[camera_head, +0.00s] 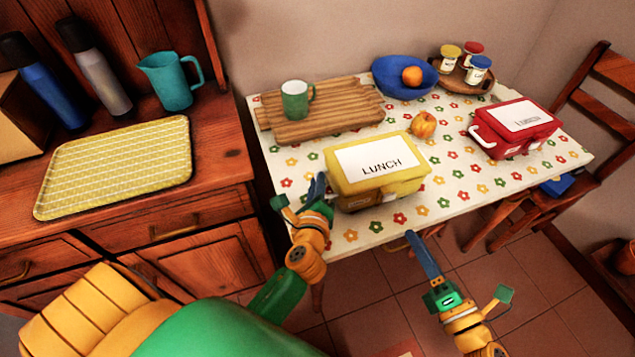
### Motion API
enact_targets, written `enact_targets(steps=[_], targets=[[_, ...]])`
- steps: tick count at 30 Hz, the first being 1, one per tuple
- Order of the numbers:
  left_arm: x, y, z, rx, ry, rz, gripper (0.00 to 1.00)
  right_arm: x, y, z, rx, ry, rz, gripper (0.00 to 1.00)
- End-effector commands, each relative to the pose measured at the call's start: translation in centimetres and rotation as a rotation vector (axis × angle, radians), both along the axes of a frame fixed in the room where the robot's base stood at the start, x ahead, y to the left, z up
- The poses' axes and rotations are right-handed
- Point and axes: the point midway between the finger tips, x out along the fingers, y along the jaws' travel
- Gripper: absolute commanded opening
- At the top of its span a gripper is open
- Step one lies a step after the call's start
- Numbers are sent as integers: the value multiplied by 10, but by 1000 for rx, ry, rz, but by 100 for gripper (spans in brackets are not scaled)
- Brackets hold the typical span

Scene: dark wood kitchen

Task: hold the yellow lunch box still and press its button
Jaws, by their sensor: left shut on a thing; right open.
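The yellow lunch box (408,184) sits on the flowered tablecloth near the table's front edge, with a white LUNCH label on its closed lid. My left gripper (322,193) is at the box's left side and is shut on it. My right gripper (458,266) is open and empty, in front of the table's edge and to the right of the box, apart from it.
A red lunch box (514,130) stands at the right, with an apple (423,125) between. Behind are a wooden board (338,118) with a green mug (296,100), a blue bowl (398,90) and a round tray with jars. The cloth right of the yellow box is clear.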

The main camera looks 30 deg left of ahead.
Motion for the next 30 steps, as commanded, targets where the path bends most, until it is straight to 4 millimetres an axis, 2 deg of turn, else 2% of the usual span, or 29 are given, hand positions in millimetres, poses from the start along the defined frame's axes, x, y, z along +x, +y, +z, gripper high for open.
enact_targets(steps=[26, 30], targets=[[-1, 0, -3, 1, 8, 0, 0, 0, 0, -1, 0, 0, 0, 50], [-1, 0, -3, 1, 8, 0, 0, 0, 0, -1, 0, 0, 0, 12]])
